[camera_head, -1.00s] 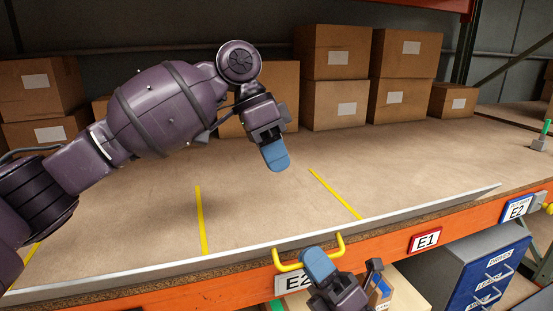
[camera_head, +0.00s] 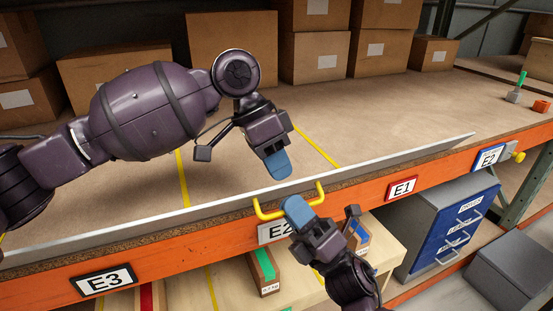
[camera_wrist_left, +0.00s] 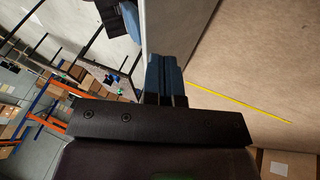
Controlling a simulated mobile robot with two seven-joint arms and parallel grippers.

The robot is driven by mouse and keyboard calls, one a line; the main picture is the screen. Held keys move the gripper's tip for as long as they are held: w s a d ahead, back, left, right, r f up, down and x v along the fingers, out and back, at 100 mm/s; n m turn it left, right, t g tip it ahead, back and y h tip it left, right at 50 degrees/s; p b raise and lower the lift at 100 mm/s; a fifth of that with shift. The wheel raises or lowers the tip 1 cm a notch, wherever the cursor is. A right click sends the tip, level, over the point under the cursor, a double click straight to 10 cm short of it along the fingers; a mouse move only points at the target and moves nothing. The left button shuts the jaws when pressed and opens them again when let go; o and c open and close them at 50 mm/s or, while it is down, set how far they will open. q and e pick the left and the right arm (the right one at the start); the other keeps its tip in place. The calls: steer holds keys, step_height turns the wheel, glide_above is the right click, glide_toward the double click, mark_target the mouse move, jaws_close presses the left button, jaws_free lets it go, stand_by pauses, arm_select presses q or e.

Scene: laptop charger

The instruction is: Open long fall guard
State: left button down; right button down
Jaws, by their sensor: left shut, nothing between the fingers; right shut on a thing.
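The long fall guard (camera_head: 130,222) is a thin grey rail along the front edge of the shelf, upright on the orange beam. A yellow handle (camera_head: 321,193) is on its front. My right gripper (camera_head: 297,210) has blue fingers shut on the handle's middle, which they partly hide. My left gripper (camera_head: 277,164) hangs above the shelf, just behind the guard, shut and empty. In the left wrist view its blue fingers (camera_wrist_left: 164,75) are together beside a pale strip that looks like the guard (camera_wrist_left: 152,28).
Cardboard boxes (camera_head: 232,44) stand at the back of the shelf (camera_head: 400,110); its middle is clear, with yellow floor lines. Below are a blue drawer unit (camera_head: 462,228) and a lower shelf with small boxes (camera_head: 264,272). A green-topped object (camera_head: 518,88) stands far right.

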arm_select(q)
steer(key=shift+s+d+f, duration=0.25)
steer(key=shift+s+f, duration=0.15)
steer(key=shift+s, duration=0.25)
arm_select(e)
steer(key=shift+r, duration=0.15)
arm_select(q)
steer(key=shift+s, duration=0.1)
arm_select(e)
steer(key=c, duration=1.2)
jaws_free()
steer(key=shift+r, duration=0.1)
steer(key=shift+c, duration=0.2)
arm_select(q)
steer(key=shift+d, duration=0.1)
